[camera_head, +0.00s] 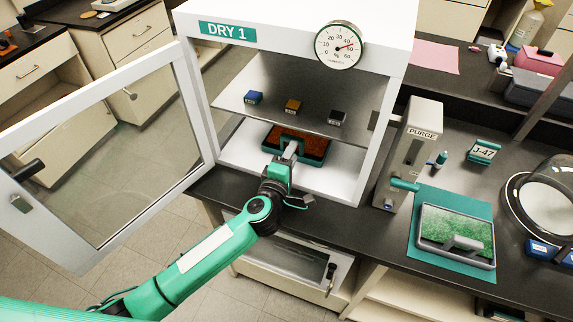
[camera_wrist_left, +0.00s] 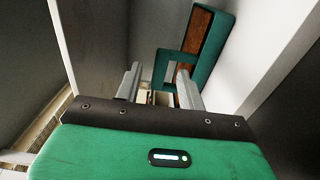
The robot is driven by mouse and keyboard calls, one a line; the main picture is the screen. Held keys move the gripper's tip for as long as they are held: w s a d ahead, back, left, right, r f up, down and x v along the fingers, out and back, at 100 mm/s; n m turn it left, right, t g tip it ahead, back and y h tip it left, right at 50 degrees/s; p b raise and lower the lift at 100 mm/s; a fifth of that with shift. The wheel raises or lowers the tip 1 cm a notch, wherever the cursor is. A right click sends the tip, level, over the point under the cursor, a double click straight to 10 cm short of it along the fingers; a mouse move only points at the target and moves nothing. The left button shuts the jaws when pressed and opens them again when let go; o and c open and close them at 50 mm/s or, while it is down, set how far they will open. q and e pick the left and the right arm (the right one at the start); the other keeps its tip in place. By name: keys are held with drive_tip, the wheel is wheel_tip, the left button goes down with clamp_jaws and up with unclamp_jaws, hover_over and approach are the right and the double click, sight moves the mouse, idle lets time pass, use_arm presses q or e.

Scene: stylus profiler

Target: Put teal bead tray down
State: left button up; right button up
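The teal bead tray (camera_head: 313,152), teal-rimmed with rust-orange beads, sits in the lower compartment of the DRY 1 cabinet. It appears level on the white cabinet floor (camera_head: 243,153); its underside is hidden. My left gripper (camera_head: 290,150) reaches in through the open front, at the tray's handle. In the left wrist view, my gripper's two fingers (camera_wrist_left: 160,80) stand apart, with the tray's teal handle (camera_wrist_left: 162,66) at their tips. Part of the handle lies between them, and I see no finger pressed against it. My right gripper is not in view.
The cabinet door (camera_head: 100,150) is swung open to the left. A shelf (camera_head: 270,118) with several small blocks lies above my gripper. Right of the cabinet stand a purge unit (camera_head: 410,160) and a grey tray of green beads (camera_head: 457,258) on a teal mat (camera_head: 425,268).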

use_arm(q)
drive_tip(key=shift+v, duration=2)
